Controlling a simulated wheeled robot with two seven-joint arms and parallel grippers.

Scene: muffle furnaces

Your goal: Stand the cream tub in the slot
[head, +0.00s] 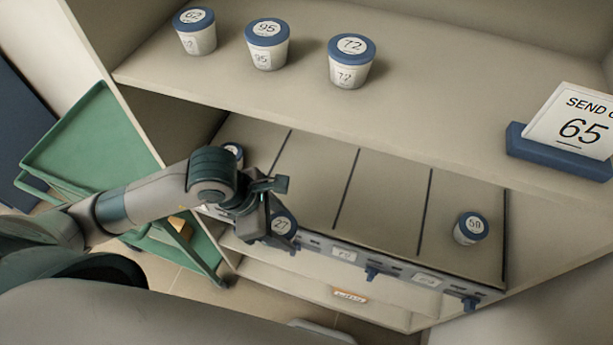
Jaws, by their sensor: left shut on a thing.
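Dark dividers split this shelf into several slots. A tub marked 59 (471,228) stands upright in the rightmost slot. Another blue-lidded tub (235,150) stands at the back left, partly hidden by my left arm. My right gripper is not in view.
The upper shelf (420,100) overhangs the back of the slots. A green cart (85,145) stands at left. The middle slots look empty.

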